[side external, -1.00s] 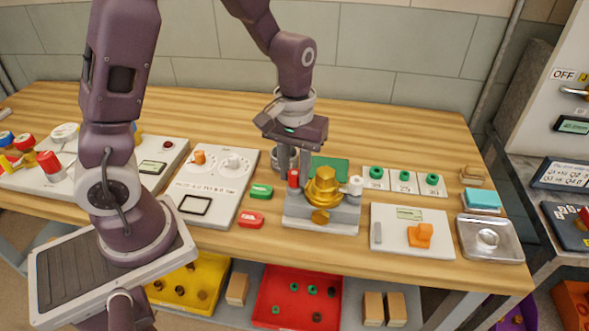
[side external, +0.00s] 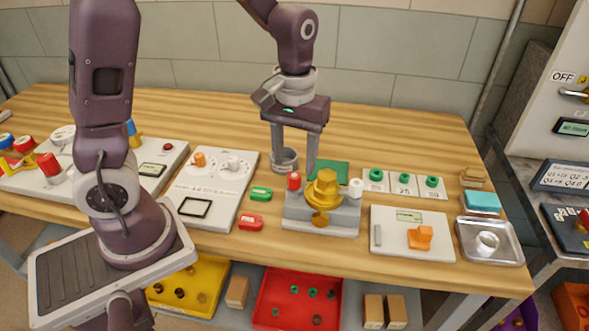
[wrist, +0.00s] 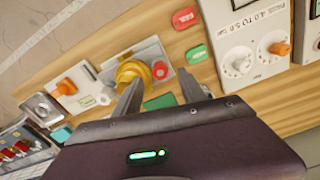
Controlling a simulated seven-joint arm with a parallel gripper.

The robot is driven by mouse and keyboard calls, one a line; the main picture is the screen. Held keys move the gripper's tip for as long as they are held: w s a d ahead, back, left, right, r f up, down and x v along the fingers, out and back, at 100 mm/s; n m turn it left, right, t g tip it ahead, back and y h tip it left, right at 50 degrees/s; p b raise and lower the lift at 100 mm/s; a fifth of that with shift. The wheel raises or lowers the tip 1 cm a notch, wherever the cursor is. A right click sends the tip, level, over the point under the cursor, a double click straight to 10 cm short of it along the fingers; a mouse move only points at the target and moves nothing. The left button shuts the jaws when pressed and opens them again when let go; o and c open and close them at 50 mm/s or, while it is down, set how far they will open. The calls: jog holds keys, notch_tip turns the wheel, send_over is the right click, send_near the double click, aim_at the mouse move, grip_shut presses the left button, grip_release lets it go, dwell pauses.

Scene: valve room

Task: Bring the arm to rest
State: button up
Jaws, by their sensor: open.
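My gripper (side external: 296,168) is open and empty. It hangs pointing down behind the brass valve (side external: 324,190) on its grey block (side external: 345,221), over the area of the green mat (side external: 330,171). In the wrist view the two fingers (wrist: 160,92) are spread apart. Beyond them are the brass valve (wrist: 133,72) and the red knob (wrist: 160,70), and part of the green mat (wrist: 160,102) shows between them.
A panel with dials (side external: 211,185) lies to the left, with green (side external: 261,193) and red (side external: 251,220) blocks beside it. At right are a plate with an orange switch (side external: 420,237), a metal tray (side external: 490,252) and green rings on cards (side external: 403,180). The bench's back strip is clear.

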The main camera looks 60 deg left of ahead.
notch_tip(320, 180, up, 3)
jog(key=shift+f, duration=0.1)
jog(key=shift+s+r, duration=0.1)
jog(key=shift+r, duration=0.1)
jog(key=s+d+r+m+t, duration=0.1)
jog(key=s+r+m+t, duration=0.1)
jog(key=s, duration=0.5)
jog(key=s+d+r+m+t, duration=0.1)
jog(key=s+r+m+t, duration=0.2)
jog(key=s+r, duration=0.3)
jog(key=shift+s+r+m+t, duration=0.35)
jog(key=shift+s+m, duration=0.35)
jog(key=shift+s, duration=0.55)
jog(key=shift+d+r, duration=0.1)
